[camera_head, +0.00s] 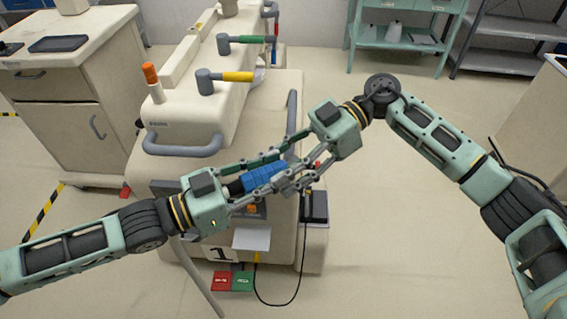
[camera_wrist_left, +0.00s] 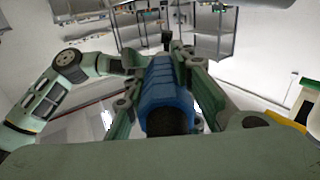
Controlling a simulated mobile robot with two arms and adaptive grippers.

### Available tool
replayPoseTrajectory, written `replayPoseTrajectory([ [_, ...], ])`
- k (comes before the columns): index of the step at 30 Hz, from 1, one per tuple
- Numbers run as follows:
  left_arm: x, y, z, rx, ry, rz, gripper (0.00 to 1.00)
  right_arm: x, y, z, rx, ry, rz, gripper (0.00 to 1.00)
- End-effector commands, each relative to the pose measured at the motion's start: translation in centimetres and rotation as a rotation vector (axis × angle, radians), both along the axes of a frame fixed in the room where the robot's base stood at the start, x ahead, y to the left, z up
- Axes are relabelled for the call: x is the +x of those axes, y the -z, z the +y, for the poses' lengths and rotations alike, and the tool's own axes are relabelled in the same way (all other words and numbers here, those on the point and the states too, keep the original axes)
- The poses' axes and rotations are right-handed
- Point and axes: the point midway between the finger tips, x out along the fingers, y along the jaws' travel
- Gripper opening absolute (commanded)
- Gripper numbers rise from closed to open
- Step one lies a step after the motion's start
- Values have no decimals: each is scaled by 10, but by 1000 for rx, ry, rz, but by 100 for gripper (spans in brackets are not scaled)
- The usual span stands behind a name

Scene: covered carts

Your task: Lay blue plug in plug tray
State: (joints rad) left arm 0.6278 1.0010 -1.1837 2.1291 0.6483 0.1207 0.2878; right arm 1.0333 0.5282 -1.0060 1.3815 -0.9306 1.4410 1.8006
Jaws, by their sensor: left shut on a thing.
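The blue plug (camera_head: 264,176) is a ribbed cylinder with a dark end, held in the air in front of the beige machine. My left gripper (camera_head: 272,176) is shut on it. In the left wrist view the plug (camera_wrist_left: 168,88) fills the middle, its dark round end facing the camera. My right gripper (camera_head: 268,172) reaches in from the upper right, its fingers alongside the plug and overlapping my left fingers; whether they grip it is unclear. A dark shallow tray (camera_head: 58,43), possibly the plug tray, lies empty on the beige cabinet at the upper left.
The beige machine (camera_head: 185,125) has yellow-gripped (camera_head: 238,76) and green-gripped (camera_head: 250,39) levers and an orange-topped post (camera_head: 151,74). A black cable (camera_head: 281,304) hangs at its front. The beige cabinet (camera_head: 62,130) stands left, a green shelf (camera_head: 400,45) behind. Floor at right is clear.

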Motion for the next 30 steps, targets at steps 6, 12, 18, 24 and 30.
replayPoseTrajectory([
  [6,0,-1,0,-1,1,-2,0,0,0,0,0,0,0,27],
  [12,0,-1,0,-2,1,-1,0,0,0,0,1,1,-1,9],
  [18,-1,-1,0,-2,2,-1,27,1,-1,0,2,0,-2,0],
  [24,0,-1,0,-1,0,0,44,0,-1,0,2,-1,-1,0],
  [30,0,0,0,0,0,0,45,0,-1,0,2,-1,-1,0],
])
